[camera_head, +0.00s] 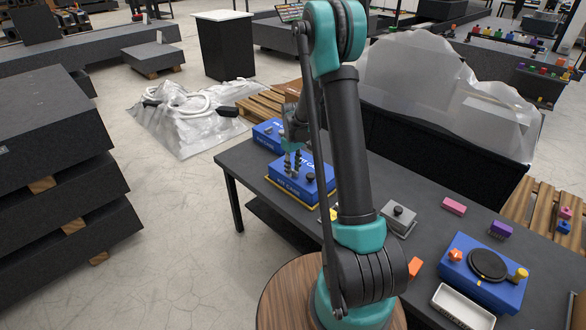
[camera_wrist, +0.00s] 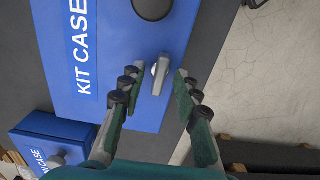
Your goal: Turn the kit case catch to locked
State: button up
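The near blue kit case (camera_head: 283,187) stands on the dark table, left of my arm, and its lid fills much of the wrist view (camera_wrist: 110,105). Its catch (camera_wrist: 161,74) is a small silver lever near the lid's edge, lying nearly upright in the wrist picture with a slight tilt. My gripper (camera_wrist: 157,77) is open with one finger on each side of the catch; gaps show on both sides, and I cannot tell its height above the lid. In the head view my gripper (camera_head: 292,162) is over the case and hides the catch.
A black knob (camera_wrist: 152,7) stands on the same lid. Right of my arm are a grey block with a knob (camera_head: 398,220), a blue dial box (camera_head: 463,270) and a white tray (camera_head: 461,308).

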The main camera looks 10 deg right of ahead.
grip_shut()
jog(key=shift+m, duration=0.4)
jog(key=m, duration=0.8)
jog(key=shift+m, duration=0.3)
jog(key=m, duration=0.4)
jog(key=shift+m, duration=2.2)
